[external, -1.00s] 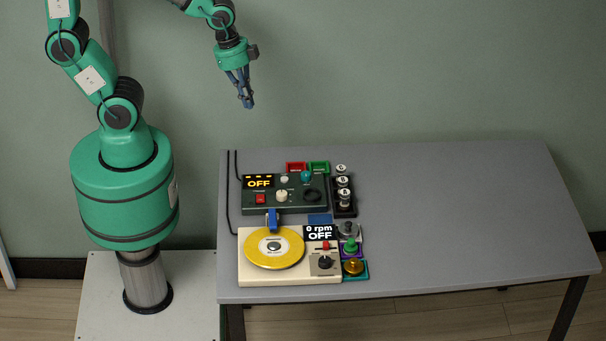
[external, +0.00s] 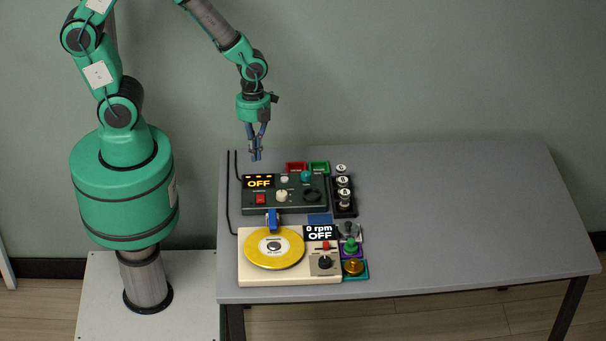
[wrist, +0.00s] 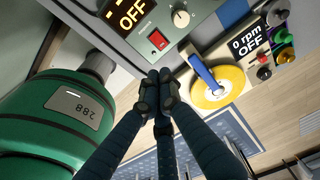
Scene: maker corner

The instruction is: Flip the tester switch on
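The tester is a dark green box (external: 285,208) at the back left of the table, with a display (external: 259,182) reading OFF. Its red rocker switch (external: 260,199) sits on the left of its top face, under the display. In the wrist view the red switch (wrist: 158,40) shows just beyond my fingertips, unobstructed. My gripper (external: 255,156) points down, in the air above and behind the tester, apart from it. In the wrist view the fingers of my gripper (wrist: 160,78) meet at the tips with nothing between them.
A cream machine (external: 290,279) with a yellow disc (external: 274,248) and a display reading 0 rpm OFF stands in front. Red (external: 296,167) and green (external: 319,167) trays lie behind the tester, a black rack (external: 344,212) to its right. The table's right side is clear.

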